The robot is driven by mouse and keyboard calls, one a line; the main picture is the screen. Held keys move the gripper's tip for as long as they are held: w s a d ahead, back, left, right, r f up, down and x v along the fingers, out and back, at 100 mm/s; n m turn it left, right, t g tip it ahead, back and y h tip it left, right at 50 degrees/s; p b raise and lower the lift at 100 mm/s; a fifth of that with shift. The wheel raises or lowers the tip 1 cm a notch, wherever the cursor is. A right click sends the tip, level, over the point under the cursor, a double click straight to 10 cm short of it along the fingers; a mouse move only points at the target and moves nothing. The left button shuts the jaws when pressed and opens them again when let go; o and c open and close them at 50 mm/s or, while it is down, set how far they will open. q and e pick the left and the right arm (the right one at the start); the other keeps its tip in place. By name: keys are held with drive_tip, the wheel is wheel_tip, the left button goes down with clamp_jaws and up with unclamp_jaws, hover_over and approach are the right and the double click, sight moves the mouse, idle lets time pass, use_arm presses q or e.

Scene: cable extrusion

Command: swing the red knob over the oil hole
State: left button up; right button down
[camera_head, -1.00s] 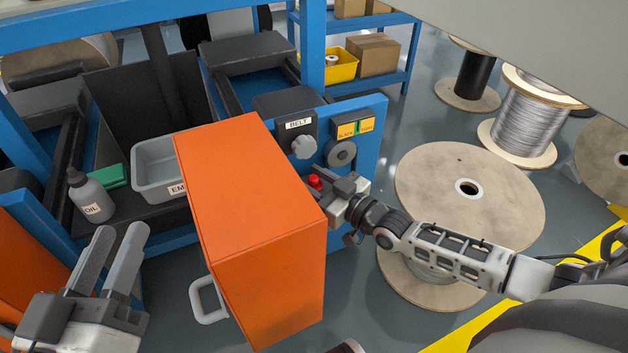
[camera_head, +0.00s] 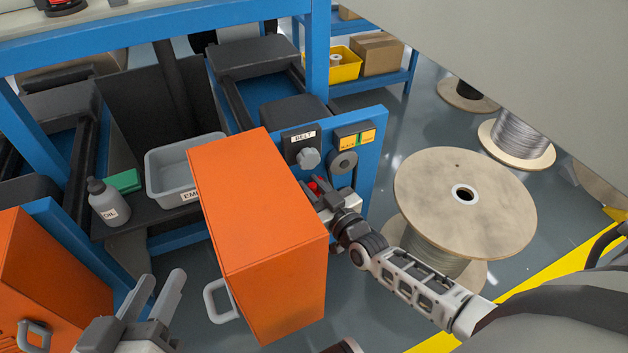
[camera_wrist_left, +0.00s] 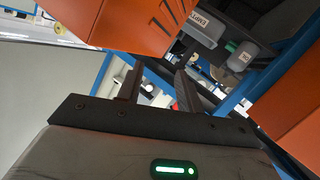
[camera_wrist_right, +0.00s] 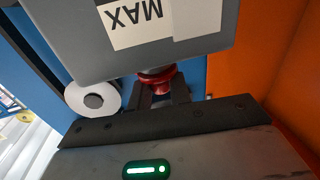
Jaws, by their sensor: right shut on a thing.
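The red knob (camera_head: 314,187) sits on the blue panel right of the orange cabinet door. My right gripper (camera_head: 322,192) is shut on it. In the right wrist view the red knob (camera_wrist_right: 157,80) is between the fingertips, just under a grey box labelled MAX (camera_wrist_right: 140,35). The oil hole cannot be made out; the box, the fingers or the door may hide it. My left gripper (camera_head: 166,293) is open and empty at the lower left, apart from everything. Its spread fingers also show in the left wrist view (camera_wrist_left: 158,85).
The open orange door (camera_head: 265,220) stands between my grippers. Left of it are a grey bin (camera_head: 170,185), an OIL bottle (camera_head: 109,205) and a green block (camera_head: 124,180). A BELT knob (camera_head: 308,158) and black dial (camera_head: 342,162) are above the red knob. A wooden spool (camera_head: 430,200) stands right.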

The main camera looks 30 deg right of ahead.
sight(315, 190)
drive_tip(key=c, duration=1.3)
unclamp_jaws()
drive_tip(key=shift+c, duration=0.2)
